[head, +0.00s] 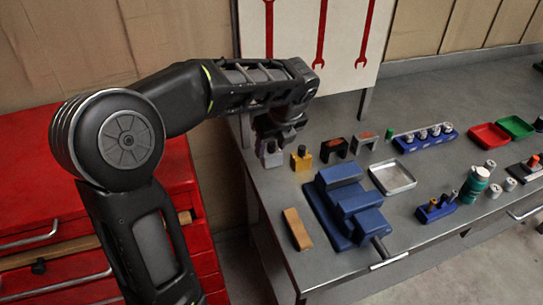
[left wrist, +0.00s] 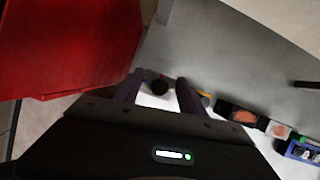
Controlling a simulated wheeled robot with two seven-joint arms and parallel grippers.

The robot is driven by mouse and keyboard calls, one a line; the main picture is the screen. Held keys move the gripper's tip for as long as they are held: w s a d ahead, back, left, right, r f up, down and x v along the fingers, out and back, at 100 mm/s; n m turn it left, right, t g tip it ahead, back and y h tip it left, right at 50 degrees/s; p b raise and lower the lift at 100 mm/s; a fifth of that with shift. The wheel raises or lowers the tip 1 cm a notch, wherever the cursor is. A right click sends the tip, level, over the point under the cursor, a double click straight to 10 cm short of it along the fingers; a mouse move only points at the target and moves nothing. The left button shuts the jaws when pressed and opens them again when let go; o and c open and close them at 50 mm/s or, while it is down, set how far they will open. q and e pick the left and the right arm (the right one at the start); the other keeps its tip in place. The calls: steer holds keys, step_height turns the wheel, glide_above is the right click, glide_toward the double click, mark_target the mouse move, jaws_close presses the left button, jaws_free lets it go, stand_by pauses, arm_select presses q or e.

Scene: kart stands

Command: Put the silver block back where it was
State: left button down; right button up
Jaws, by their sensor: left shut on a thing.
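The silver block (head: 271,158) is at the back left end of the grey workbench (head: 330,262), just left of a yellow block with a black knob (head: 301,161). My left gripper (head: 274,141) is above it, pointing down, and is shut on it. In the left wrist view the bright block (left wrist: 153,101) with a dark knob (left wrist: 160,86) shows between the two fingers of my left gripper (left wrist: 157,92). I cannot tell whether its underside touches the bench. My right gripper is in neither view.
Right of the yellow block stand black blocks (head: 334,149), a blue rack of silver parts (head: 425,140) and a metal tray (head: 392,176). A blue vise (head: 345,205) and a wooden block (head: 297,229) lie in front. A red cabinet (head: 40,215) stands left; a tool board (head: 345,35) rises behind.

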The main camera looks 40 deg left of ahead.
mark_target(274, 152)
arm_select(q)
steer(key=shift+f, duration=1.85)
steer(key=shift+f, duration=0.15)
steer(key=c, duration=0.7)
jaws_free()
steer(key=shift+o, duration=0.2)
steer(key=v, duration=1.2)
steer(key=shift+s, duration=0.1)
